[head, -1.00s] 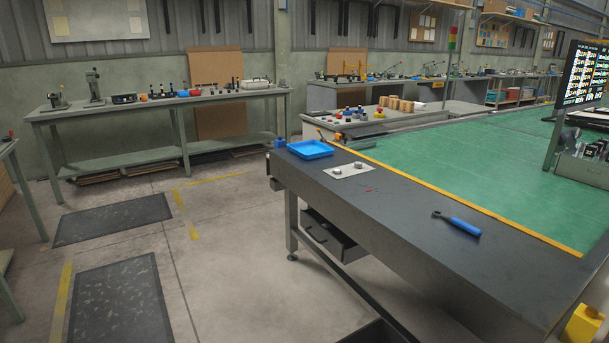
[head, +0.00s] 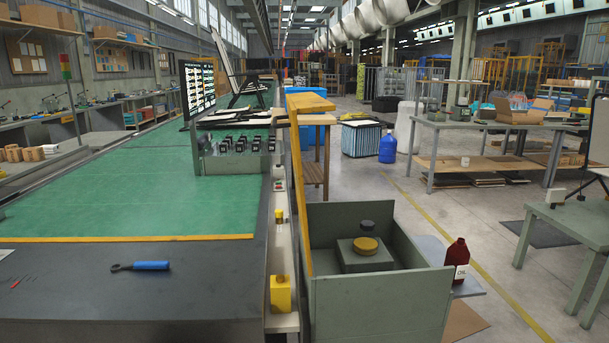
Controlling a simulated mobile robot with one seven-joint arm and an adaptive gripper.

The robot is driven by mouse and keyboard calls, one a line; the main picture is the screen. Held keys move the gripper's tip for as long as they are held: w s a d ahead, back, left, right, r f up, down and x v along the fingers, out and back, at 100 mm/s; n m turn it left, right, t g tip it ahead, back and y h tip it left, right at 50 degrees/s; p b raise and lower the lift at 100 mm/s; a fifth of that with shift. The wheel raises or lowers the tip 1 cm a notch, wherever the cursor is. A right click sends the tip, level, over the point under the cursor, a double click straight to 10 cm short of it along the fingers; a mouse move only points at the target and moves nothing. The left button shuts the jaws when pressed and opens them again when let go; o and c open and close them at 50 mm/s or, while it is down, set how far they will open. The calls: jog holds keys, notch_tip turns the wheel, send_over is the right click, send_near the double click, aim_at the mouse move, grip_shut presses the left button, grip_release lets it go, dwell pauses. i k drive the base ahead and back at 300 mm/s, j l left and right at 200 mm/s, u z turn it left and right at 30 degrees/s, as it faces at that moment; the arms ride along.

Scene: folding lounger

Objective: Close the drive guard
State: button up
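A grey-green open-topped box (head: 380,308) stands at the right side of the green conveyor in the head view. My gripper is not in view.
A red oil bottle (head: 457,261) stands just right of the box. A yellow block (head: 280,294) sits left of it. A blue-handled wrench (head: 141,266) lies on the dark bench end. Floor is open toward the right-hand tables (head: 490,128).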

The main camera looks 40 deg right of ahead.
aim_at(308, 102)
jog(key=i+j+z, duration=0.1)
jog(key=z, duration=0.3)
jog(key=i+j+z, duration=0.1)
jog(key=j+z, duration=0.55)
jog(key=z, duration=0.15)
jog(key=i+j+z, duration=0.1)
jog(key=j+z, duration=0.5)
jog(key=i+l+z, duration=0.35)
jog(key=i+l, duration=0.15)
